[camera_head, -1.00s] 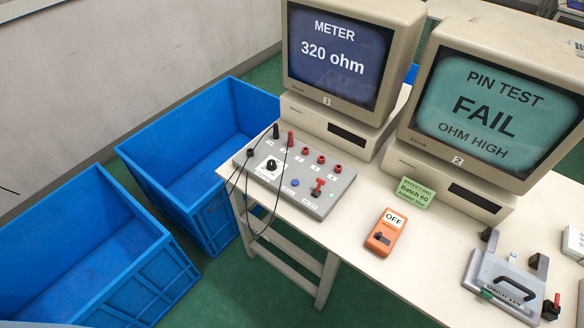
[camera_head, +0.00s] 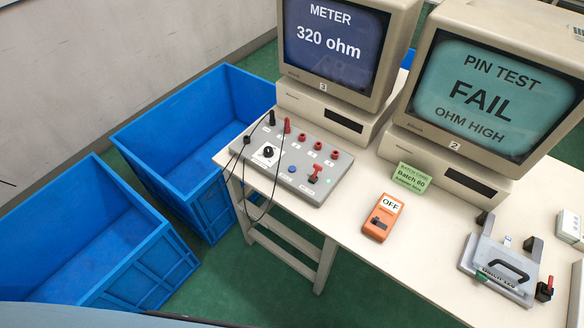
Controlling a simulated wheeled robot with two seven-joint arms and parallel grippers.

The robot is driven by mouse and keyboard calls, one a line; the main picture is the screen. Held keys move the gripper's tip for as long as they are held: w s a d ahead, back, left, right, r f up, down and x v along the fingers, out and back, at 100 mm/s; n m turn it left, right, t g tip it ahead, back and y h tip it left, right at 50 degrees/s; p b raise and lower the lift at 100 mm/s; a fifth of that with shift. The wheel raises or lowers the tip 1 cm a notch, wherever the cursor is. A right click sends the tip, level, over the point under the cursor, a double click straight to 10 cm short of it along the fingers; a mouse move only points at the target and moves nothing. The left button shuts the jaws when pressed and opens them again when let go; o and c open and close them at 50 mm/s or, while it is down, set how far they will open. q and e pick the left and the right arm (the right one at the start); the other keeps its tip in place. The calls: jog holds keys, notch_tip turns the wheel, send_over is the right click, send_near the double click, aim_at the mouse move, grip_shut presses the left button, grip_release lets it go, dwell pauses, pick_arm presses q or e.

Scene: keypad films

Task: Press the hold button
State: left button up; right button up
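A grey control box (camera_head: 318,190) sits on the near left part of the table, below the meter monitor (camera_head: 335,48), which reads "METER 320 ohm". The box carries a small blue round button (camera_head: 293,169), a black knob (camera_head: 268,152), several red sockets and a red lever (camera_head: 315,172). The labels on the box are too small to read, so I cannot tell which control is marked hold. Two probes, one black and one red, stand at its far left corner, with black cables hanging over the table edge. Neither of my grippers is in view.
An orange switch box (camera_head: 383,217) marked "OFF" lies beside a green batch card (camera_head: 411,178). A second monitor (camera_head: 490,95) reads "PIN TEST FAIL OHM HIGH". A grey fixture (camera_head: 498,268) with a black handle is at right. Blue bins (camera_head: 97,262) stand on the floor at left.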

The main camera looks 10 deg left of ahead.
pick_arm(q)
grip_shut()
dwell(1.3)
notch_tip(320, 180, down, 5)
jog(key=b, duration=0.5)
